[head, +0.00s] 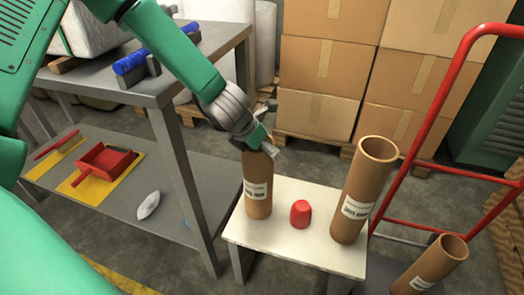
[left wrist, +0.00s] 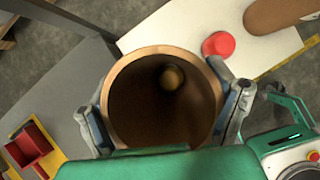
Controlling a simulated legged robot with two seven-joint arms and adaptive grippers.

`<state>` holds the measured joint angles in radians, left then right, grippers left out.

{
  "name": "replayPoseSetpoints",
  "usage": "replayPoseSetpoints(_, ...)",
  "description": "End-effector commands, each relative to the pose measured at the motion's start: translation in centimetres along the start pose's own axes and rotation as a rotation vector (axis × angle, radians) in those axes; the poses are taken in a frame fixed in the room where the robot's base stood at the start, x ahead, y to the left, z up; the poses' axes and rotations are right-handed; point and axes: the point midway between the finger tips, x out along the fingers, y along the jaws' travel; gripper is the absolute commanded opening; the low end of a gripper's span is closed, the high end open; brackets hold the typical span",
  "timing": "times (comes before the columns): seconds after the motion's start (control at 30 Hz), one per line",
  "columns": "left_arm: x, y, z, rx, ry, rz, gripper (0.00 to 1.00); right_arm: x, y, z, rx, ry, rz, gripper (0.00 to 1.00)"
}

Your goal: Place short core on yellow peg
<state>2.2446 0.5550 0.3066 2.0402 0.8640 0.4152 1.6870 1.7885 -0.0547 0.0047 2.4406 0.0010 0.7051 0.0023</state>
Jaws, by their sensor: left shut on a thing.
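My left gripper (head: 262,146) is shut on the upper rim of a brown cardboard core (head: 258,188), the shorter of the two at the white table. The core is upright at the table's left side; I cannot tell whether its base touches the top. In the left wrist view the fingers (left wrist: 165,112) grip opposite sides of the core's wall (left wrist: 118,75). Deep inside the hollow core is a small round yellowish end (left wrist: 173,77), which looks like the yellow peg's top. The rest of the peg is hidden. My right gripper is not in view.
The white table (head: 290,255) also bears a red peg (head: 301,214) and a taller upright core (head: 364,195). Another core (head: 430,265) leans at the lower right by a red hand truck (head: 447,85). A grey shelf bench (head: 185,190) stands left; stacked boxes (head: 325,65) stand behind.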

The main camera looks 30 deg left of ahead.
Motion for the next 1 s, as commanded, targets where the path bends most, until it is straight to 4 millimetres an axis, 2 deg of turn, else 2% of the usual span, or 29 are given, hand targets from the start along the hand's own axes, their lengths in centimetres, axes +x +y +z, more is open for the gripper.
replayPoseSetpoints(0.17,0.1,0.1,-0.1,-0.002,-0.001,-0.001,0.29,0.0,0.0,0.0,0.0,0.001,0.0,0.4)
replayPoseSetpoints(0.2,0.2,0.1,-0.1,-0.002,0.0,-0.001,0.83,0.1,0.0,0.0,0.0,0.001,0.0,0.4)
replayPoseSetpoints(0.27,0.1,0.1,-0.1,-0.001,0.0,-0.001,1.0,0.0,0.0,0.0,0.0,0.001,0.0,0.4)
replayPoseSetpoints(0.53,0.0,0.1,0.0,0.0,0.0,0.0,1.0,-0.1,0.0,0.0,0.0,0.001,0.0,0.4)
replayPoseSetpoints(0.63,-0.8,0.1,0.1,-0.001,-0.001,0.0,1.0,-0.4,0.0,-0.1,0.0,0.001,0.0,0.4)
replayPoseSetpoints(0.77,-3.1,0.1,0.3,-0.002,-0.002,-0.001,1.0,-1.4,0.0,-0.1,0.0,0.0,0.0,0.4)
replayPoseSetpoints(1.0,-8.4,0.1,0.3,-0.001,-0.003,-0.001,1.0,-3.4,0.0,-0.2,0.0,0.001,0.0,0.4)
